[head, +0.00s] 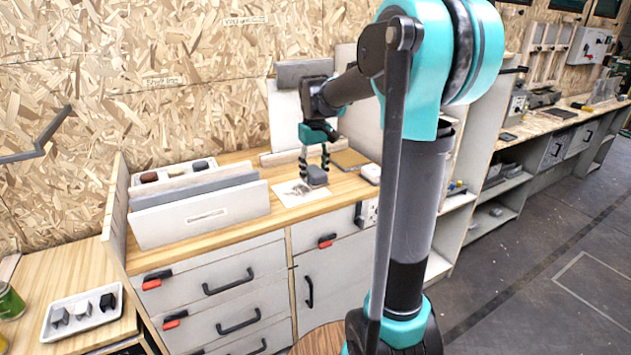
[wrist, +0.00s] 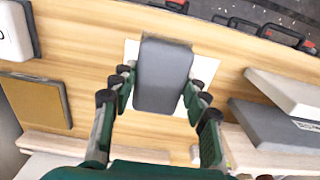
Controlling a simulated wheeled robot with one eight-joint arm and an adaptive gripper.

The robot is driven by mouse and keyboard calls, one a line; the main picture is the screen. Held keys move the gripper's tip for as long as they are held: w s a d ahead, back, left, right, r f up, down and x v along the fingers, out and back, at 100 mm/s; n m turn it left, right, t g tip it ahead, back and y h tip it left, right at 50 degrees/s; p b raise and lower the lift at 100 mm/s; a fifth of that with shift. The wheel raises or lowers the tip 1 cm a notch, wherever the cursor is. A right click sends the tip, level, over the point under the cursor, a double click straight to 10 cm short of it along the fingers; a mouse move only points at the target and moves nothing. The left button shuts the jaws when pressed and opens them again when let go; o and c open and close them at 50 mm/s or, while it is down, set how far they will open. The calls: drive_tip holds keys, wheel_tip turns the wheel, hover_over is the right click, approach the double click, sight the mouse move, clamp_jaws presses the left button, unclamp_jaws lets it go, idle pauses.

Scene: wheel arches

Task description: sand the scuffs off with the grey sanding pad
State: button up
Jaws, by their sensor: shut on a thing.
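My gripper (head: 314,171) is over the wooden worktop, with its fingers on either side of the grey sanding pad (head: 319,177). In the wrist view the pad (wrist: 163,75) is a grey block with rounded corners, held between the finger pairs of my gripper (wrist: 161,80). Under it lies a white sheet (head: 311,198), whose edges show around the pad in the wrist view (wrist: 206,68). Dark scuffs (head: 294,190) show on the sheet left of the pad in the head view. The pad hides part of the sheet. I cannot tell whether it touches the sheet.
Panels (head: 200,218) stand upright on the worktop's left, also at right in the wrist view (wrist: 285,93). A brown square (head: 351,159) and a white block (head: 371,173) lie right of the sheet.

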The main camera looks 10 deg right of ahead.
drive_tip(key=shift+r, duration=1.3)
